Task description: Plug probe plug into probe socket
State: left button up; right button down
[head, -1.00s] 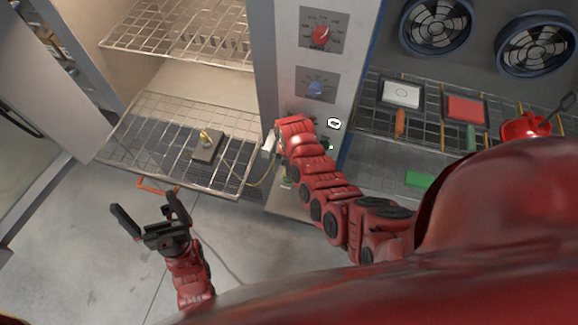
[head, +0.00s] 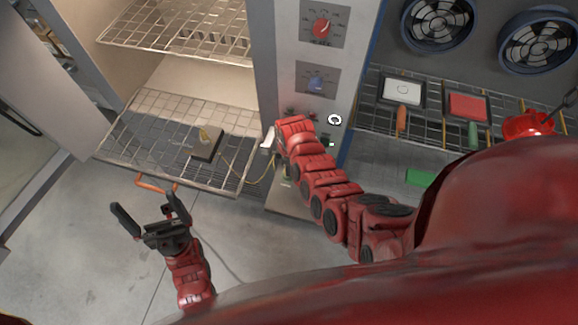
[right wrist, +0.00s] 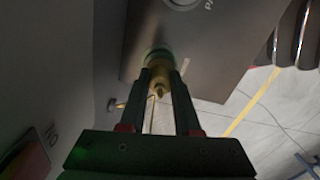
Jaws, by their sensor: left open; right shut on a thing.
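In the right wrist view my right gripper (right wrist: 161,82) is shut on the brass probe plug (right wrist: 160,76). The plug points at a green-ringed round fitting, apparently the probe socket (right wrist: 156,53), on the dark panel. The plug's front overlaps this ring; I cannot tell whether it is inserted or just in front. In the head view my right arm reaches the control panel, and its fingertips and the socket are hidden. A thin cable (head: 262,183) runs there from a dark block (head: 205,145) with a brass piece on the rack. My left gripper (head: 146,203) is open and empty.
The oven rack (head: 125,142) extends forward, with an orange handle (head: 155,185) close above my left gripper. A wire shelf with coloured items is at right. Clear floor lies left.

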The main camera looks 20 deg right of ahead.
jog(key=shift+f, duration=0.35)
jog(key=c, duration=0.5)
grip_release()
jog(key=shift+c, duration=0.2)
jog(key=shift+r, duration=0.15)
jog(key=shift+r+b, duration=0.5)
jog(key=shift+r, duration=0.45)
notch_tip(320, 180, up, 6)
jog(key=shift+r+b, duration=0.25)
jog(key=shift+b, duration=0.9)
notch_tip(320, 180, up, 9)
jog(key=p, duration=0.5)
jog(key=shift+f+p, duration=0.15)
jog(key=shift+p, duration=0.25)
jog(key=shift+s, duration=0.1)
